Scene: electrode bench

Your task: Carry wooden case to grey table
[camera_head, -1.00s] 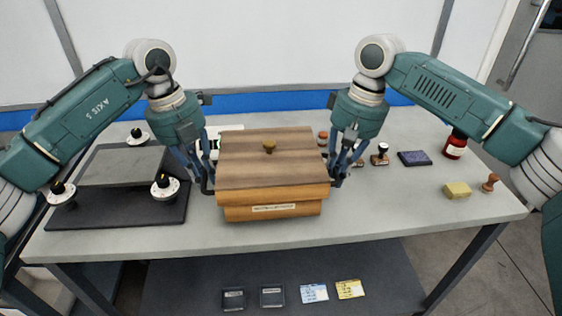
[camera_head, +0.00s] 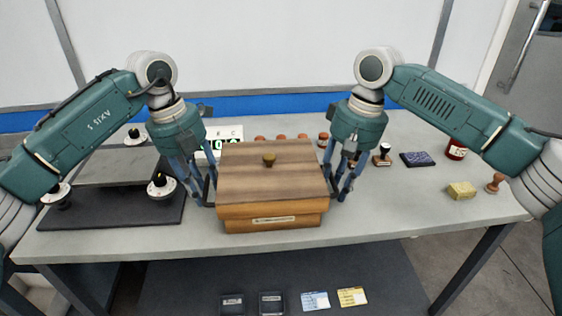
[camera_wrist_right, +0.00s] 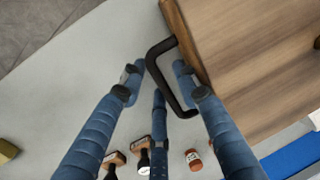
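The wooden case (camera_head: 272,212) has a plank lid, a small round knob and a paper label on its front. It stands upright on the grey table (camera_head: 400,220) near the front edge. My left gripper (camera_head: 205,196) is at the case's left side; its fingers look spread around the handle there. My right gripper (camera_wrist_right: 158,80) is at the case's right side. In the right wrist view its fingers stand apart on either side of the black handle (camera_wrist_right: 157,68), with visible gaps. My right gripper also shows in the head view (camera_head: 338,190).
Behind the case are a display (camera_head: 230,133) and several stamps. At right are a dark pad (camera_head: 417,159), a red bottle (camera_head: 456,150) and a yellow block (camera_head: 461,190). A shelf below holds cards.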

